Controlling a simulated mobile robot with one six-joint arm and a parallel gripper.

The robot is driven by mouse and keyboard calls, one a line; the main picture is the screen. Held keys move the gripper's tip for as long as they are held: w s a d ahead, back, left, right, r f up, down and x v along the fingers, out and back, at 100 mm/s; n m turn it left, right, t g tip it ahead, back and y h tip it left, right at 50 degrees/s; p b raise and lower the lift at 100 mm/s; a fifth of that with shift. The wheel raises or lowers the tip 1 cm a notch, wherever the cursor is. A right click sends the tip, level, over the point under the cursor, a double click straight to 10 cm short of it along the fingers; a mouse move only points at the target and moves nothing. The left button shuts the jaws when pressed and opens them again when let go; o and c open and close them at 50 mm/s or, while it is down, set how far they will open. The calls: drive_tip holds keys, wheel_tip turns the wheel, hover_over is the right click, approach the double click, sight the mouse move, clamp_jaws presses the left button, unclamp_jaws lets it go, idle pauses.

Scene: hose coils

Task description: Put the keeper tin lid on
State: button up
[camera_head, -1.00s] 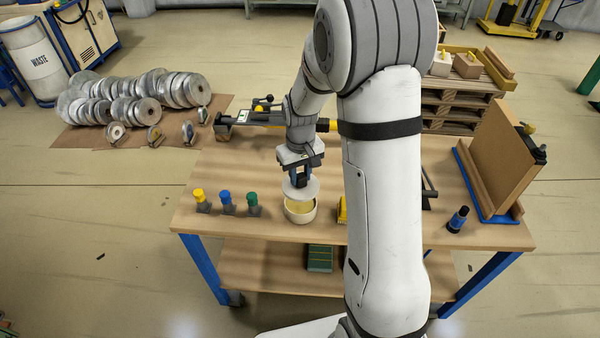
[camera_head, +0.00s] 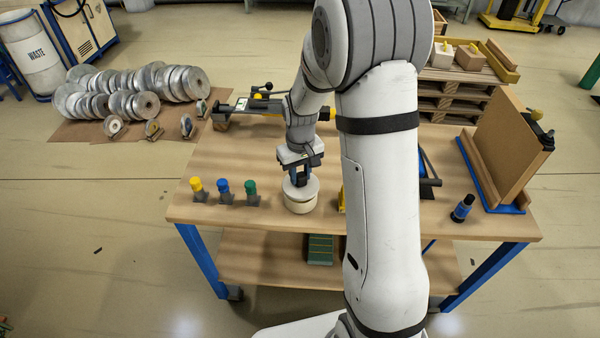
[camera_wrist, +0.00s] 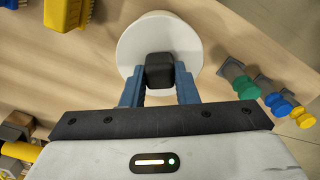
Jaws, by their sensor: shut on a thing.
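The keeper tin (camera_head: 300,205) is a round cream tin upright on the workbench near its front edge. Its pale round lid (camera_head: 308,186) lies over the tin's mouth, and the yellow inside is hidden. Whether the lid is fully seated I cannot tell. My gripper (camera_head: 301,181) is above the tin, shut on the lid's dark knob. In the wrist view my gripper (camera_wrist: 160,88) has its blue fingers on both sides of the black knob (camera_wrist: 160,70), with the white lid (camera_wrist: 135,50) beneath. A little of the tin's rim shows past the lid's far edge.
Yellow, blue and green capped pegs (camera_head: 223,190) stand left of the tin on the bench (camera_head: 240,160). A yellow brush (camera_wrist: 68,12) lies on its other side. A dark bottle (camera_head: 462,208) and an upright brown board (camera_head: 508,150) are at the right.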

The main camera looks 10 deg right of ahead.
drive_tip(key=shift+f+b, duration=0.7)
drive_tip(key=shift+f, duration=0.2)
drive_tip(key=o, duration=1)
drive_tip(key=shift+r+b, duration=0.3)
drive_tip(key=shift+r, duration=3.65)
